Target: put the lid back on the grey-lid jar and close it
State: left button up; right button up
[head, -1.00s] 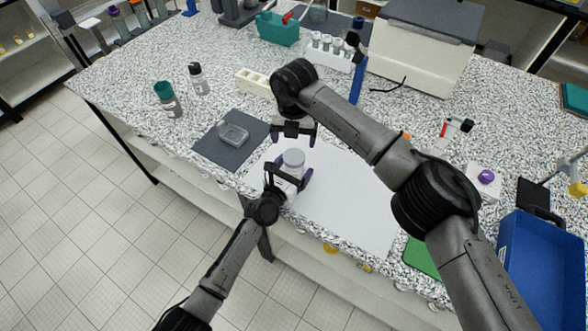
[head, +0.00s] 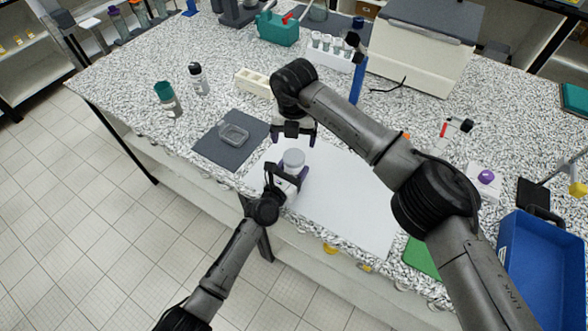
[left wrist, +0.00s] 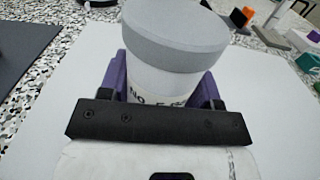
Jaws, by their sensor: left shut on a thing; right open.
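The white jar (left wrist: 160,84) stands upright on the white mat, with its grey lid (head: 293,157) on top. The lid (left wrist: 175,35) covers the jar's mouth in the left wrist view; I cannot tell whether it is tight. My left gripper (head: 290,178) is shut on the jar body, below the lid, with a purple finger on each side. Part of the printed label shows between the fingers. My right gripper (head: 293,138) is open and empty, just above and behind the lid in the head view, apart from it.
The white mat (head: 345,205) is otherwise clear. A dark grey mat (head: 215,153) with a small clear tray (head: 233,134) lies to the left. A white rack (head: 254,83) stands behind. A blue bin (head: 545,270) is at the right.

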pick_arm(q)
grip_shut()
pick_arm(e)
jog(key=n, duration=0.4)
jog(key=shift+n, duration=0.3)
jog(key=n, duration=0.3)
jog(key=shift+n, duration=0.4)
jog(key=n, duration=0.3)
jog(key=shift+n, duration=0.4)
jog(key=n, duration=1.1)
jog(key=shift+n, duration=0.3)
jog(key=n, duration=0.7)
jog(key=shift+n, duration=0.3)
